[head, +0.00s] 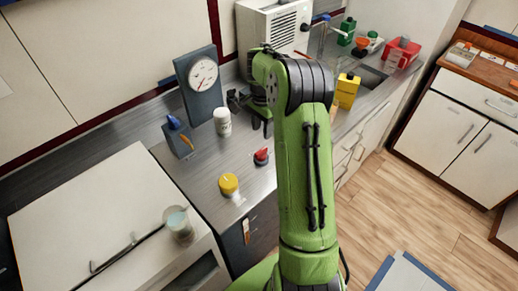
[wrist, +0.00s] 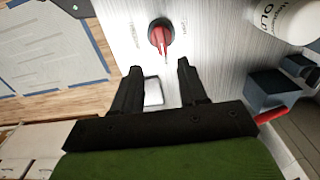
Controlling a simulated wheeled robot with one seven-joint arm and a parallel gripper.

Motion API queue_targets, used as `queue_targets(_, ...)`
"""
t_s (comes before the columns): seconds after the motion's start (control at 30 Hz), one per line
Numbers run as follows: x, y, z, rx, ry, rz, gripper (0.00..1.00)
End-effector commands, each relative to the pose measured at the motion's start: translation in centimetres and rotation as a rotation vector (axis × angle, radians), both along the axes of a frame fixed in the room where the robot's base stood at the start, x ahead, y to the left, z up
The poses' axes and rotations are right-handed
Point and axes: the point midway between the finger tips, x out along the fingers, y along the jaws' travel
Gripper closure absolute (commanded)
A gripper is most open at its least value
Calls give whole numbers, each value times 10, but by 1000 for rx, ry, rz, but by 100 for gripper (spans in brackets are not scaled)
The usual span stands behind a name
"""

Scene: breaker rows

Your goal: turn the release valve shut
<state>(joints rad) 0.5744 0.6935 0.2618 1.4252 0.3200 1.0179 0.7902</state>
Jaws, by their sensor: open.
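A red knob on a dark round base (head: 261,156) sits on the metal counter and may be the release valve. It also shows in the wrist view (wrist: 161,36), just beyond my fingertips, with small unreadable markings on the plate beside it. My gripper (wrist: 159,67) is open and empty, with its two dark fingers apart and the red knob ahead of the gap, not between them. In the head view my gripper (head: 253,113) hangs over the counter behind the red knob, partly hidden by my green arm.
A yellow knob (head: 229,184) stands nearer on the counter. A white bottle (head: 222,122), a grey box with a blue knob (head: 178,137) and a dial gauge (head: 203,75) stand left. A yellow container (head: 347,91) is right of my arm.

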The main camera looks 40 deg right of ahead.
Motion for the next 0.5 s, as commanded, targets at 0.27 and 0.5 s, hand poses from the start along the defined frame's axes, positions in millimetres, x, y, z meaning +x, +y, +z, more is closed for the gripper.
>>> queue_targets(0.27, -1, 1, -72, 2, 4, 3, 57)
queue_targets(0.5, 0, 1, -102, 0, 0, 4, 57)
